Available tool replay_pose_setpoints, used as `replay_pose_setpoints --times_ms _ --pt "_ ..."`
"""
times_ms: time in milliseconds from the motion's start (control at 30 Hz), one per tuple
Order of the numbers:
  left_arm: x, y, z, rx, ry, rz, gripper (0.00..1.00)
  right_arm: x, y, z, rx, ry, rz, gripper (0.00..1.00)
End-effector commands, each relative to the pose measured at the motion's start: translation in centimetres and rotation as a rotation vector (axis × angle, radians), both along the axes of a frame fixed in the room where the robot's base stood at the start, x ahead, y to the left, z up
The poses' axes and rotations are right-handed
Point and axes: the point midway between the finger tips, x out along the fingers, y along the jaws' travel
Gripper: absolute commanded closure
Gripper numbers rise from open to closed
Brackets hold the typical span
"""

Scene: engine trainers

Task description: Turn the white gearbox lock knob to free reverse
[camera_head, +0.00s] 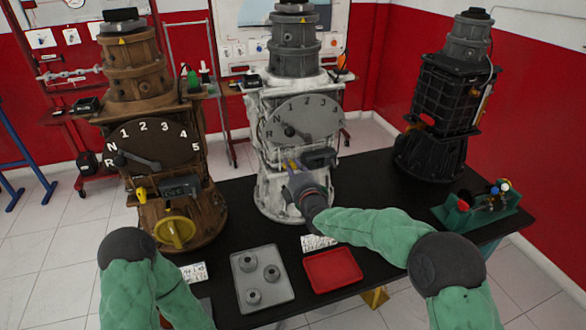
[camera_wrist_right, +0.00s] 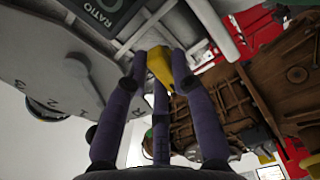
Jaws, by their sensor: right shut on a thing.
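The white gearbox trainer (camera_head: 268,196) stands on the black table. My right gripper (camera_head: 294,174) is at the front of this trainer, below the dial and just left of a dark display box (camera_head: 319,158). In the right wrist view, its purple fingers (camera_wrist_right: 160,64) are shut around the yellow lock knob (camera_wrist_right: 157,68). The fingers hide part of the knob, so its turn angle cannot be told. My left arm shows at the lower left, but its gripper is out of view.
A brown gearbox trainer (camera_head: 135,85) stands to the left and a black one (camera_head: 444,100) to the right. A grey tray (camera_head: 246,257) with round parts and a red tray (camera_head: 333,270) lie in front. A green rack (camera_head: 481,214) stands at the right table edge.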

Motion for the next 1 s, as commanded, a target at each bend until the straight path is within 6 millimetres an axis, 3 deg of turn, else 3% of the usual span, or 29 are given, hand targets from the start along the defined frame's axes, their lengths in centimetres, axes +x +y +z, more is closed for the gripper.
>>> replay_pose_setpoints --times_ms 400,967,1000 --pt "0.00 0.00 0.05 0.000 0.000 0.000 0.60 -0.04 0.12 0.03 -0.177 -0.057 0.000 1.00" --pt "0.00 0.00 0.05 0.000 0.000 0.000 0.60 -0.05 0.15 0.00 -0.203 -0.065 0.001 1.00" --pt "-0.01 0.00 0.05 0.000 0.000 0.000 0.60 -0.05 0.15 0.00 -0.203 -0.065 0.001 0.64"
